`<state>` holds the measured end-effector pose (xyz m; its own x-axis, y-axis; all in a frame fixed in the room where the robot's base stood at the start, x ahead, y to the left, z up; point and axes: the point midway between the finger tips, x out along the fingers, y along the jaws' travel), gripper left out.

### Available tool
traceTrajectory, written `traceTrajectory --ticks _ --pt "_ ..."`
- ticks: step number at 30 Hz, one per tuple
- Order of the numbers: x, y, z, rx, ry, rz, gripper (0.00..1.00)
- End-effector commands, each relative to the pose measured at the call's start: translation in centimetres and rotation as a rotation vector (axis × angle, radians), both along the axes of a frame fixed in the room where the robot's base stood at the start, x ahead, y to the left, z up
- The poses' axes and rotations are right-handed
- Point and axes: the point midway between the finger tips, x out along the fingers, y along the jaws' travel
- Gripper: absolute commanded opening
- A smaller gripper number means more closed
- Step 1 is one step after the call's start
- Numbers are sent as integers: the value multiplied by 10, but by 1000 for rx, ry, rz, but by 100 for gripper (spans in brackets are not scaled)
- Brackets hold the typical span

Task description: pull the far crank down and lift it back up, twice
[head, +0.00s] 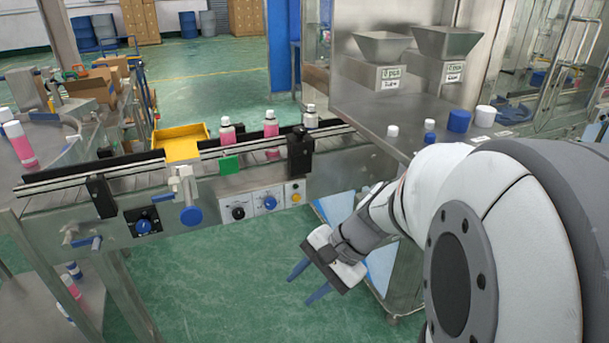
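My gripper (306,284) hangs in front of the conveyor, low and right of its control panel. Its two blue fingers are apart with nothing between them. A small crank-like handle with a blue grip (92,243) sticks out from the conveyor's front at the left. A pale metal lever piece (181,184) with a round blue knob (191,215) stands farther right on the same front. I cannot tell for sure which of these is the far crank. My gripper is well to the right of both and touches neither.
A steel bench (365,108) with two hoppers (383,46) and loose caps (458,121) stands right. Green floor (215,285) is free before the conveyor.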

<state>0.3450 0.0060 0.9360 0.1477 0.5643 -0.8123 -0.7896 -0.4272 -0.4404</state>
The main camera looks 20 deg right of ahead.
Motion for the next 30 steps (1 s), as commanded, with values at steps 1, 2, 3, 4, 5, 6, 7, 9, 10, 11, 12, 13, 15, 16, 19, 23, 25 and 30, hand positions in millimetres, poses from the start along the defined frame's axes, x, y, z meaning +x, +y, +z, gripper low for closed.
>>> traceTrajectory --ticks 1,2,3,4,5,6,7,9,10,11,12,13,15,16,19,23,25,30 --pt "15 -13 -25 124 37 -158 39" --pt "25 -20 -29 200 50 -250 39" --pt "39 -33 -35 304 64 -375 39" --pt "50 -45 -39 383 70 -466 39" --pt "60 -59 -44 461 71 -558 39" --pt "72 -80 -49 565 67 -678 39" --pt "80 -98 -53 641 61 -764 39" --pt "93 -144 -62 809 30 -953 39" --pt "97 -164 -66 876 13 -1025 39" --pt "98 -184 -70 938 -5 -1094 39" --pt "99 -210 -75 1012 -34 -1174 39" --pt "98 -228 -79 1065 -55 -1229 39" --pt "93 -264 -85 1161 -104 -1332 39" --pt "91 -276 -87 1195 -123 -1366 39" --pt "83 -305 -92 1269 -169 -1444 39" --pt "86 -316 -93 1302 -192 -1475 39" --pt "95 -315 -93 1304 -191 -1474 39" --pt "124 -312 -93 1302 -190 -1471 39"
